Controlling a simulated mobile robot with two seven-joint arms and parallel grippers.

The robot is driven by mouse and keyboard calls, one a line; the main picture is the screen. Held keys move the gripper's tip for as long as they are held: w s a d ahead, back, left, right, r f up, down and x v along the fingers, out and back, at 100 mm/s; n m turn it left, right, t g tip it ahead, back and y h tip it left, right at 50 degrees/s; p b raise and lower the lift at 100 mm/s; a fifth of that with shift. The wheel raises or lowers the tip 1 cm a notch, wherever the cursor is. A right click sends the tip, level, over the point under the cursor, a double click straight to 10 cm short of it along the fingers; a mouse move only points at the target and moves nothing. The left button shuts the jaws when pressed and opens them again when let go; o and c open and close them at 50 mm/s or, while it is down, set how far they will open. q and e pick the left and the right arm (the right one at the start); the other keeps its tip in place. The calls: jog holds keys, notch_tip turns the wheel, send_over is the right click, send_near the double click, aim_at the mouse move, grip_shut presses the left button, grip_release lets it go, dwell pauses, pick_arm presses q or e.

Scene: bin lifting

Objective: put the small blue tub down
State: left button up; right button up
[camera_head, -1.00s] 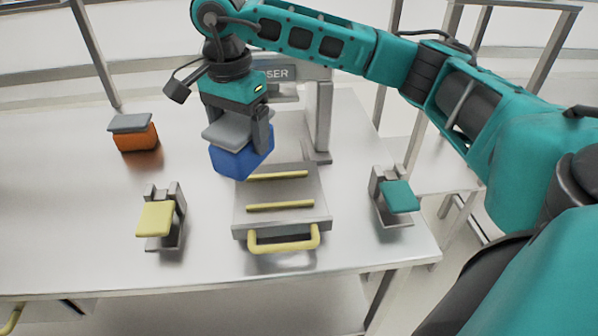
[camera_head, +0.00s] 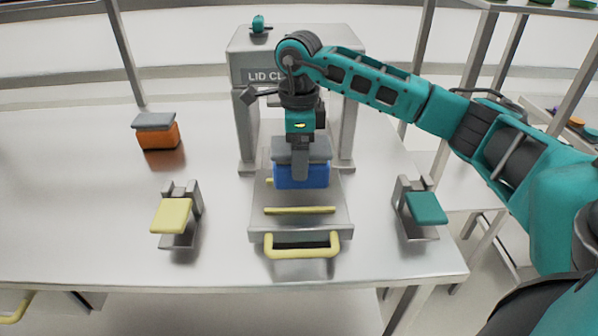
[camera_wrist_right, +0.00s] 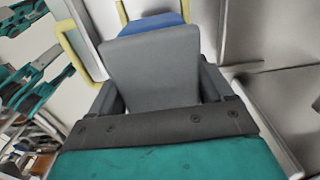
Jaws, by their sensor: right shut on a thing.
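The small blue tub (camera_head: 302,176) with a grey lid (camera_head: 312,150) is in the head view, over the back part of the sliding tray (camera_head: 340,222) of the lid closer. I cannot tell whether the tub's base touches the tray. In the right wrist view the grey lid (camera_wrist_right: 155,65) fills the space between my fingers, and a strip of the blue tub (camera_wrist_right: 152,24) shows beyond it. My left gripper is out of view.
The lid closer (camera_head: 243,75) frames the tray with two posts. An orange tub (camera_head: 160,137) with a grey lid stands at the left. Small stands with a yellow pad (camera_head: 171,215) and a teal pad (camera_head: 426,208) flank the tray.

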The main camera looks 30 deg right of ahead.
notch_tip(320, 180, down, 4)
jog(key=shift+r, duration=0.1)
jog(key=shift+f, duration=0.4)
jog(key=shift+f, duration=0.15)
jog(key=o, duration=1.2)
jog(key=shift+r, duration=0.2)
notch_tip(320, 180, up, 12)
